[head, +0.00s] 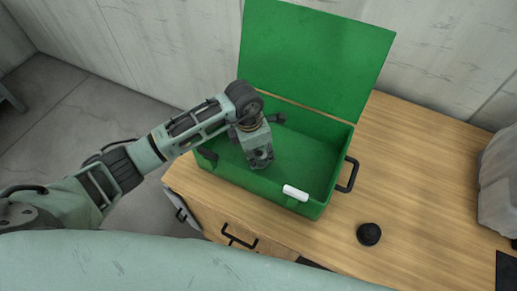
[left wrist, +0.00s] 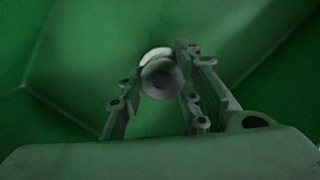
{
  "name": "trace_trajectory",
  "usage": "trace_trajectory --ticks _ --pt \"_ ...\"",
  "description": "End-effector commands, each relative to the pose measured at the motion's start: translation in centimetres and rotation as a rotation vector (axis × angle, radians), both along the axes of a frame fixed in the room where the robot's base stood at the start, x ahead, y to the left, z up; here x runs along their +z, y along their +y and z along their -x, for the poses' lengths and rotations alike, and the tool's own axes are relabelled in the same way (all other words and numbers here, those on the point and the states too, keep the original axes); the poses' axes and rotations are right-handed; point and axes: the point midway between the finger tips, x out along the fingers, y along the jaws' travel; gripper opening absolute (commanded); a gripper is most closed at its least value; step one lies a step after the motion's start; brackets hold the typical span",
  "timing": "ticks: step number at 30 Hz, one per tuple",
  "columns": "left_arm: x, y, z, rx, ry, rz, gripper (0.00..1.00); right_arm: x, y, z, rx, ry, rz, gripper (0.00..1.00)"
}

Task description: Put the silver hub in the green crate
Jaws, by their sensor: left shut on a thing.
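The green crate (head: 318,211) stands on the wooden cabinet with its lid (head: 318,55) raised at the back. My left gripper (head: 262,162) points down inside the crate's opening, over the left part of its floor. In the left wrist view, the silver hub (left wrist: 160,76) is a round pale thing between the two fingers of this gripper, which is shut on it. Green crate surfaces fill the background there. In the head view the hub is hidden by the gripper. Whether the hub touches the crate's floor cannot be told. My right gripper is not in view.
A small black round knob (head: 369,234) lies on the cabinet top (head: 420,150) right of the crate. A black handle (head: 348,175) sticks out from the crate's right side. A white piece (head: 295,193) sits at its front rim. A grey bulky object (head: 499,185) stands at far right.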

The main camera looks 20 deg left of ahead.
Motion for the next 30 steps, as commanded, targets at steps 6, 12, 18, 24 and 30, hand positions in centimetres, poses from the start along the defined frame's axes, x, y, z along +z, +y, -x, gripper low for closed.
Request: trace_trajectory --ticks 6,12,18,24,30 --pt "0.1 0.0 -0.2 0.0 -0.005 0.002 0.0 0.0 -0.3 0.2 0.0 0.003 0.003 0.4" --pt "-0.2 0.0 -0.1 0.0 -0.003 0.0 0.39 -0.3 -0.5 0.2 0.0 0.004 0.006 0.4" --pt "-0.2 0.0 -0.1 0.0 -0.003 0.0 0.5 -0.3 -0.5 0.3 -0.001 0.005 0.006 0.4" --pt "-0.2 0.0 -0.1 0.0 -0.003 0.0 0.5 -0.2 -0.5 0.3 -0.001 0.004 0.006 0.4" --pt "1.1 0.2 -0.2 0.001 -0.006 0.0 0.5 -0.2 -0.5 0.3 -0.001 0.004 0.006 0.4"
